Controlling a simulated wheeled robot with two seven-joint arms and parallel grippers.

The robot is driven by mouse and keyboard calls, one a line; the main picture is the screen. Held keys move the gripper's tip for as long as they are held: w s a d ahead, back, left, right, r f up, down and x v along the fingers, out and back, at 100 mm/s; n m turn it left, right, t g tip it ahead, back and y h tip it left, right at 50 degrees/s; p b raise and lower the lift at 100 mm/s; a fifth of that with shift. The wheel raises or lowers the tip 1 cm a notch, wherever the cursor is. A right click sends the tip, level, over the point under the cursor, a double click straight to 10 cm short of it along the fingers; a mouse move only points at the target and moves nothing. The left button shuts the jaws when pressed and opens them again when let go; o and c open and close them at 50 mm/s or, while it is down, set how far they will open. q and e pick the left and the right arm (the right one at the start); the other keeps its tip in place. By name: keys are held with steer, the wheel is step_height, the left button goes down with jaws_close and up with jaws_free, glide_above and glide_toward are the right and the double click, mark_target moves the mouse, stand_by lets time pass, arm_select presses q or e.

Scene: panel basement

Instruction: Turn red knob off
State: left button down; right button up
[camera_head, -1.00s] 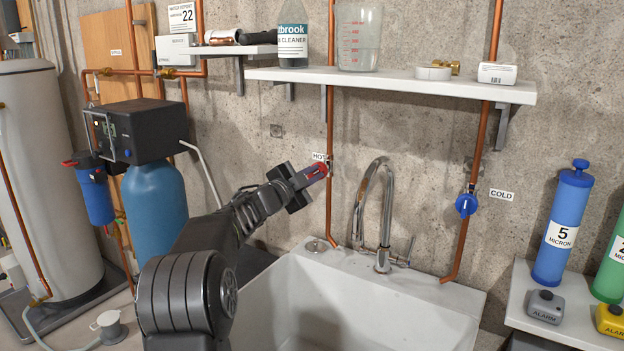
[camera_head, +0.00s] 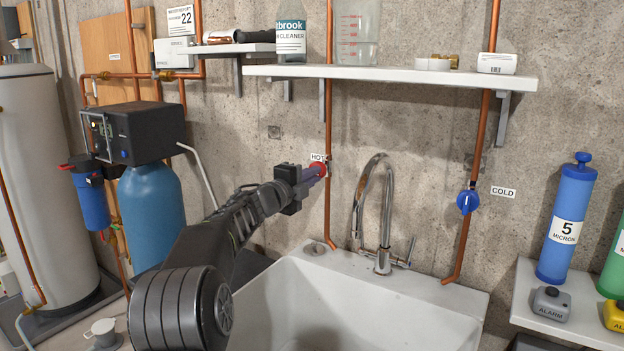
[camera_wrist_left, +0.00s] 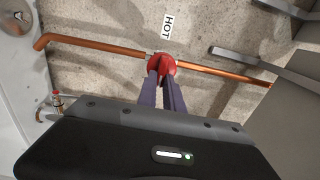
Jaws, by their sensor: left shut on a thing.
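The red knob (camera_head: 318,169) sits on the vertical copper pipe beside the HOT label (camera_head: 318,158), left of the tap. My left gripper (camera_head: 313,172) reaches it from the left, and its fingers are shut on the knob. In the left wrist view the red knob (camera_wrist_left: 161,65) shows beyond and between the fingertips (camera_wrist_left: 161,76), with the HOT label (camera_wrist_left: 168,24) next to it. The fingers hide part of the knob. My right gripper does not show.
A white sink (camera_head: 370,300) with a chrome tap (camera_head: 384,215) lies below and right of the knob. A shelf (camera_head: 390,74) runs above. A blue knob (camera_head: 467,201) is on the pipe by the COLD label (camera_head: 503,192). A blue tank (camera_head: 152,215) stands at left.

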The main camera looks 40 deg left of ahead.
arm_select(q)
steer(key=shift+f, duration=0.1)
steer(key=c, duration=1.5)
jaws_free()
steer(key=shift+s+d+b, duration=0.2)
steer(key=shift+s+b, duration=0.15)
steer(key=shift+s, duration=1.6)
steer(key=shift+s+d+b, duration=0.2)
steer(key=shift+s+b, duration=0.1)
steer(key=shift+s, duration=1.65)
